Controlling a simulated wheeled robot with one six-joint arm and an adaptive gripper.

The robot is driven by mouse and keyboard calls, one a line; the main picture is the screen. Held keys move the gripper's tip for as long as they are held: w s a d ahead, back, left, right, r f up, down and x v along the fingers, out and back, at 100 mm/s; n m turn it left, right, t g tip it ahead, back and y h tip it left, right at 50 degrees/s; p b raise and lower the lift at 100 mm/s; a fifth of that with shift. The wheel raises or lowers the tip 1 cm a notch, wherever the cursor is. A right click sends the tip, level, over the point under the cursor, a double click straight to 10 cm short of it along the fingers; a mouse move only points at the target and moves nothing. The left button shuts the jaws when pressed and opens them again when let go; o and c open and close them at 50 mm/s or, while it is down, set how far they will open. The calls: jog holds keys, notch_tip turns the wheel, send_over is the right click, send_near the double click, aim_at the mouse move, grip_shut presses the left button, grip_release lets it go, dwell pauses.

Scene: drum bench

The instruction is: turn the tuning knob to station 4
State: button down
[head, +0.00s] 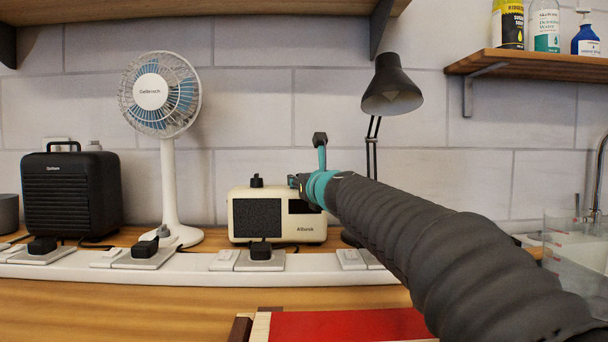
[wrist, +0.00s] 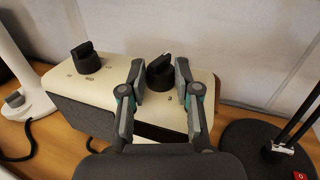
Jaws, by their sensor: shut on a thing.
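A cream radio (head: 280,233) with a dark speaker grille and the word "Albrook" stands on the bench against the wall. Its top, seen in the wrist view (wrist: 118,82), carries two black knobs with raised grips. The left knob (wrist: 86,57) stands free and also shows in the head view (head: 257,181). My gripper (wrist: 160,78) is over the right end of the radio, shut on the right knob (wrist: 160,73), with a finger on either side. In the head view my gripper hides that knob. Small marks lie around both knobs, too small to read surely.
A white fan (head: 168,190) stands left of the radio, and a black heater-like box (head: 71,190) further left. A dark desk lamp (head: 392,90) rises close on the right. A white socket strip (head: 190,272) with black plugs runs in front.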

jog(key=h, duration=0.1)
jog(key=m+h+p, duration=0.1)
jog(key=shift+a+r+m+t+h, duration=0.2)
jog(key=shift+a+m+t+h, duration=0.1)
jog(key=shift+a+t, duration=0.1)
jog(key=h, duration=0.1)
jog(key=m+h, duration=0.2)
jog(key=shift+a+f+h, duration=0.2)
jog(key=shift+a+h, duration=0.05)
jog(key=shift+h, duration=0.15)
jog(key=m+h, duration=0.2)
jog(key=h, duration=0.1)
jog(key=m+h, duration=0.1)
jog(key=h, duration=0.1)
jog(key=shift+a+m+g+p, duration=0.3)
jog(key=shift+m+g+p, duration=0.05)
jog(key=shift+m+g, duration=0.05)
jog(key=shift+w+a+m+g+h, duration=0.1)
jog(key=shift+m+g+h, duration=0.7)
jog(key=shift+h, duration=0.5)
jog(key=shift+w+m+g+h, duration=0.1)
jog(key=shift+m+g+h, duration=0.4)
jog(key=shift+m+h, duration=0.65)
jog(key=shift+h, duration=0.25)
jog(key=c, duration=0.8)
grip_release()
jog(key=shift+s, duration=0.1)
jog(key=v, duration=1.2)
jog(key=shift+a, duration=0.1)
